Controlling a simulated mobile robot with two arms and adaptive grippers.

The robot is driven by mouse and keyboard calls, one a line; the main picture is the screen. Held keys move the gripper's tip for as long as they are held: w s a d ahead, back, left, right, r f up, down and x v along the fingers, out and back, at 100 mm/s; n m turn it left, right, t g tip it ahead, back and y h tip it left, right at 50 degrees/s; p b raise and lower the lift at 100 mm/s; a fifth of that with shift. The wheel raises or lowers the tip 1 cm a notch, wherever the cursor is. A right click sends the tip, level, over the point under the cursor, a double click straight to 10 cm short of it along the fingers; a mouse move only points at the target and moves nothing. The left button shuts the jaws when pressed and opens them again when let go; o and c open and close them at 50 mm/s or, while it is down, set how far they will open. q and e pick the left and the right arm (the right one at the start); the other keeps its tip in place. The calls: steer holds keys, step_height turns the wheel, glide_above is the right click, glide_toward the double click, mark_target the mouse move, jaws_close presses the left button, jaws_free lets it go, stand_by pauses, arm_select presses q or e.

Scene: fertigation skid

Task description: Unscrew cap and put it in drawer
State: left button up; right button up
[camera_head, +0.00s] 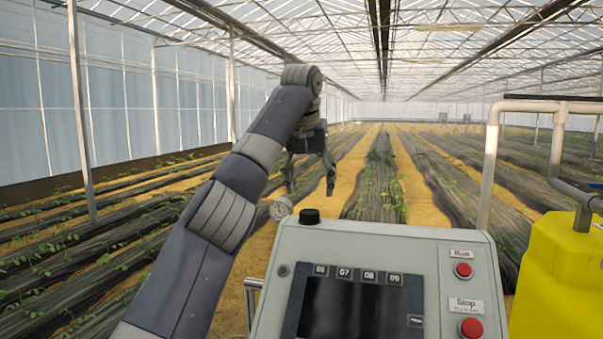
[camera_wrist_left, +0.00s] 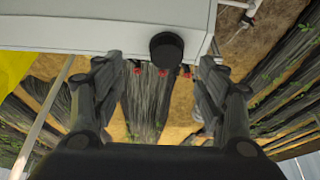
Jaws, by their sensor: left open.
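A round black cap (camera_head: 309,216) stands on the top back edge of the grey control cabinet (camera_head: 420,240), near its left corner. My left gripper (camera_head: 311,188) is open and empty, with its fingers pointing down beyond and above the cap. In the left wrist view, the cap (camera_wrist_left: 167,50) lies between the two spread fingers of the gripper (camera_wrist_left: 160,65), with no finger touching it. No drawer can be made out in either view. My right gripper is not in view.
The cabinet carries a dark screen (camera_head: 350,307) and red buttons (camera_head: 463,270). A round gauge (camera_head: 281,208) sits left of the cap. Plant rows lie beyond.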

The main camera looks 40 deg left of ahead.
mark_target(310, 212)
arm_select(q)
steer(key=x, duration=0.4)
steer(key=shift+a+r, duration=0.1)
steer(key=a+f, duration=0.1)
steer(key=w+a+f, duration=0.1)
steer(key=a+f+p, duration=0.1)
steer(key=f, duration=0.1)
steer(key=shift+w+f, duration=0.1)
steer(key=shift+w, duration=0.1)
steer(key=shift+d, duration=0.6)
steer(key=shift+a, duration=0.1)
steer(key=c, duration=0.4)
steer(key=shift+a, duration=0.1)
steer(key=c, duration=0.5)
steer(key=shift+c, duration=1)
steer(key=shift+w, duration=0.1)
steer(key=shift+n+g, duration=0.3)
steer(key=shift+n, duration=0.7)
steer(key=shift+n+y, duration=0.4)
steer(key=shift+n, duration=0.1)
steer(key=shift+n+g, duration=0.3)
steer(key=shift+n, duration=0.1)
steer(key=shift+w+n+g+y, duration=0.1)
steer(key=shift+n+g+y, duration=0.2)
steer(key=shift+n, duration=0.8)
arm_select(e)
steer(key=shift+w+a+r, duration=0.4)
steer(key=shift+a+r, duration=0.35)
